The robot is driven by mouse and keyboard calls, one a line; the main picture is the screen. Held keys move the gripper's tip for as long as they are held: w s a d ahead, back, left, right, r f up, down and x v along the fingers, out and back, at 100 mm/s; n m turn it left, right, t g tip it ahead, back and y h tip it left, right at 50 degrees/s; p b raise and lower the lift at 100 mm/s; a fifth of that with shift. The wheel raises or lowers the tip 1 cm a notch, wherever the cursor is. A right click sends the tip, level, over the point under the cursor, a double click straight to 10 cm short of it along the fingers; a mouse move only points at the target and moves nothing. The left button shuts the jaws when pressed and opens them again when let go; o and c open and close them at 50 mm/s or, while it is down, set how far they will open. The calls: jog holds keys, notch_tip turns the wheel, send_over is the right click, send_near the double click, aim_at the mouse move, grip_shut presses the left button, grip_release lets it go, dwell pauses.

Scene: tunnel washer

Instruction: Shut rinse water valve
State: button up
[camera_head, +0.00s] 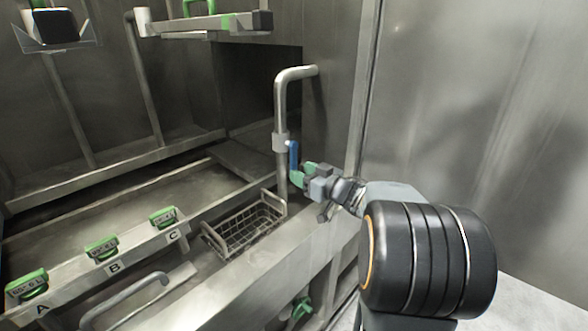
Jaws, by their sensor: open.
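The rinse water valve shows as a blue lever handle (294,156) on a grey vertical pipe (281,120) that bends at the top into the wall. The handle stands roughly upright beside the pipe's collar. My gripper (303,177), with green fingertips, is open at the handle's lower end. I cannot tell from this view whether the fingertips touch the handle. My arm reaches in from the right.
A wire basket (246,228) sits below the pipe. Green-handled pieces labelled A (27,286), B (101,248) and C (163,217) line a ledge at left. A metal rail (215,25) hangs above. A bare metal wall (480,120) stands at right.

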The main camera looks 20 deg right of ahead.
jog(key=shift+x, duration=1.95)
jog(key=shift+c, duration=0.3)
grip_shut()
